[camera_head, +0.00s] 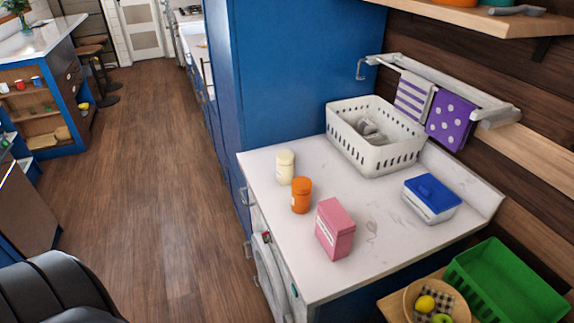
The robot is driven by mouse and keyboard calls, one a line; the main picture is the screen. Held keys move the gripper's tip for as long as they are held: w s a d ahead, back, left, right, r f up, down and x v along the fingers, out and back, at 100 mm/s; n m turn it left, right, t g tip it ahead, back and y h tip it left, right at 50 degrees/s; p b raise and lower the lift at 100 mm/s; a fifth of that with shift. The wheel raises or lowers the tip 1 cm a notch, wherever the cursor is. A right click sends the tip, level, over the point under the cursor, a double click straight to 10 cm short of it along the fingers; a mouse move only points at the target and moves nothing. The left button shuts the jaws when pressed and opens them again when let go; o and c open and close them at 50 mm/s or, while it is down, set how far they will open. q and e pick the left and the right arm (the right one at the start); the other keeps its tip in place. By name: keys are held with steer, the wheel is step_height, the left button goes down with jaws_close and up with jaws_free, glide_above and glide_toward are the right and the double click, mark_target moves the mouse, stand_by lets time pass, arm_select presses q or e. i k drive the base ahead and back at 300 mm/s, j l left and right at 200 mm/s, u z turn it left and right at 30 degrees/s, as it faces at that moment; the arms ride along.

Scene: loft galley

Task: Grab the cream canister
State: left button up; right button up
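The cream canister (285,168) stands upright on the white countertop (385,225), near its left edge and close to the blue cabinet side. An orange canister (301,196) stands just in front of it and slightly to the right, close to its lower part. A pink box (335,229) stands further forward. The cream canister's top and most of its side are in clear view. Neither of my grippers shows in the head view.
A white perforated basket (374,150) and a blue-lidded container (431,199) stand to the right on the counter. The tall blue cabinet (290,75) rises behind. A rail with two towels (450,120) hangs on the wall. A green crate (505,285) sits below at right.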

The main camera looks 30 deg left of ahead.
mark_target(285, 159)
steer(key=k+j+z, duration=0.15)
steer(key=j, duration=0.3)
steer(key=k+j+z, duration=0.2)
steer(key=j, duration=0.2)
steer(key=k+j+z, duration=0.15)
steer(key=k+j, duration=0.15)
steer(key=j, duration=0.1)
